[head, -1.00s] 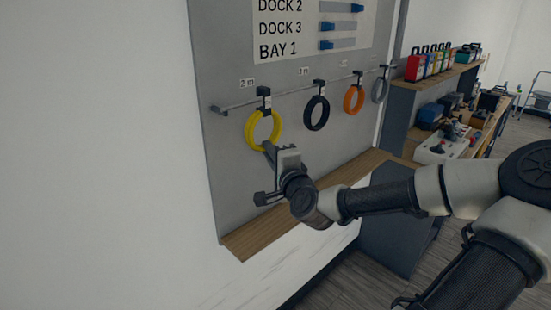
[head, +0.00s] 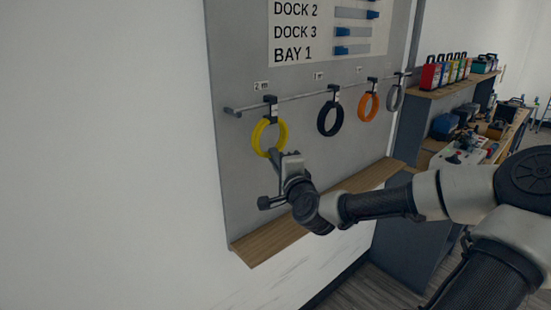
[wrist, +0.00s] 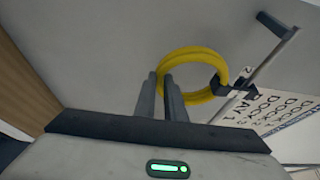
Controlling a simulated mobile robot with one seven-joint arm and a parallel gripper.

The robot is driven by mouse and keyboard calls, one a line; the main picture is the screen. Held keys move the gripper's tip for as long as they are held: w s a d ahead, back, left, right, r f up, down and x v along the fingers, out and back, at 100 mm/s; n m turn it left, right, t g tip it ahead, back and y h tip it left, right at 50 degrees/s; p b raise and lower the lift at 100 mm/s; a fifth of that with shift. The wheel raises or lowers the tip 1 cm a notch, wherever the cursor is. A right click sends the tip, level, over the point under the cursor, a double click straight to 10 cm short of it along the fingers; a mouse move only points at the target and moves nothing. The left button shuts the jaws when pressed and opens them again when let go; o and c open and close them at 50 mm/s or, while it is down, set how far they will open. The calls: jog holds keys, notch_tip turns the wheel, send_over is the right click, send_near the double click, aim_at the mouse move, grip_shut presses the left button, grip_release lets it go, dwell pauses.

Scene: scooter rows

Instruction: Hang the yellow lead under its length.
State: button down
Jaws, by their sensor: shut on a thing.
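The yellow lead (head: 257,140) is a coiled ring at the left end of the rail, just under a dark hook (head: 270,103) with a "2 m" label above it. My gripper (head: 276,156) reaches up to the lower part of the coil and is shut on it. In the wrist view the two fingers (wrist: 161,95) close over the near edge of the yellow coil (wrist: 205,54). The dark hook (wrist: 219,84) there meets the coil's far side. I cannot tell whether the coil's weight rests on the hook.
A black coil (head: 330,119), an orange coil (head: 368,107) and a grey coil (head: 396,97) hang further right along the rail (head: 300,98). A wooden ledge (head: 262,243) runs below the board. A workbench with boxes stands at the right.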

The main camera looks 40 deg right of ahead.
jog(key=c, duration=1.7)
grip_release()
jog(key=shift+c, duration=0.2)
jog(key=b+v, duration=1.5)
jog(key=v, duration=0.2)
jog(key=shift+s, duration=0.2)
jog(key=shift+a, duration=0.1)
